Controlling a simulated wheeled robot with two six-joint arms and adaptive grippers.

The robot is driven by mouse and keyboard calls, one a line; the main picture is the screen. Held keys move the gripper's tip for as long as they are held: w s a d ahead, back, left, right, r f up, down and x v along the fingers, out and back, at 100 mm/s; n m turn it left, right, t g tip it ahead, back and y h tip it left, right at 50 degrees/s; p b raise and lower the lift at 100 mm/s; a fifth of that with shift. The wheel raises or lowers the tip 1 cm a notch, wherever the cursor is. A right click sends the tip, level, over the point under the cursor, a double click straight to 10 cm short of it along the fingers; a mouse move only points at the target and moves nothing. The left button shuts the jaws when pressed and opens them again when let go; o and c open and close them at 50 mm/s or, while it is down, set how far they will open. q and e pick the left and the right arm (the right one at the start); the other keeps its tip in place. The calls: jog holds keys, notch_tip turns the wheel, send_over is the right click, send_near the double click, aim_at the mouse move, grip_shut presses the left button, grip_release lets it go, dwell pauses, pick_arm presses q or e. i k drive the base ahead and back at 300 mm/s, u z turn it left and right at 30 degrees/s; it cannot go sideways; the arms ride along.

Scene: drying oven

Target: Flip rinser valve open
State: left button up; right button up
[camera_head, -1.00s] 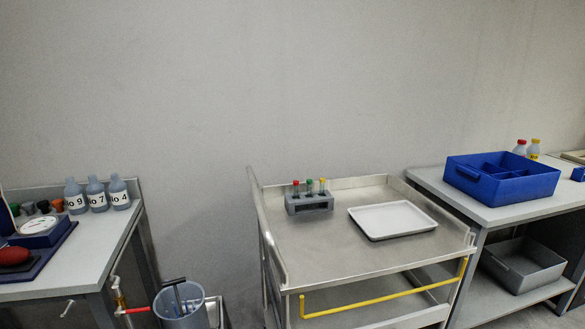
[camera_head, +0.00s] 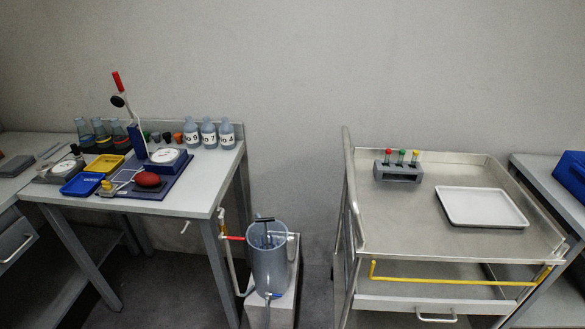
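A grey-blue cylindrical vessel (camera_head: 270,271) with a black T-shaped handle (camera_head: 264,220) stands on a pale block (camera_head: 284,312), between the left table and the metal cart. White piping (camera_head: 228,263) rises at its left side. A red lever-like piece (camera_head: 233,238) lies roughly level on this piping; it looks like the rinser valve, but it is small and I cannot tell its exact setting. Neither of my grippers is in view.
The left table (camera_head: 190,198) holds bottles, flasks, blue and yellow trays and a red bulb. The metal cart (camera_head: 405,225) carries a tube rack (camera_head: 398,172) and a white tray (camera_head: 481,206), with a yellow rail in front. Bare floor shows between table and cart.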

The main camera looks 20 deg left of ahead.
aim_at(221, 236)
jog(key=k, duration=1.15)
jog(key=u, duration=1.15)
jog(key=i, duration=1.75)
jog(key=z, duration=0.5)
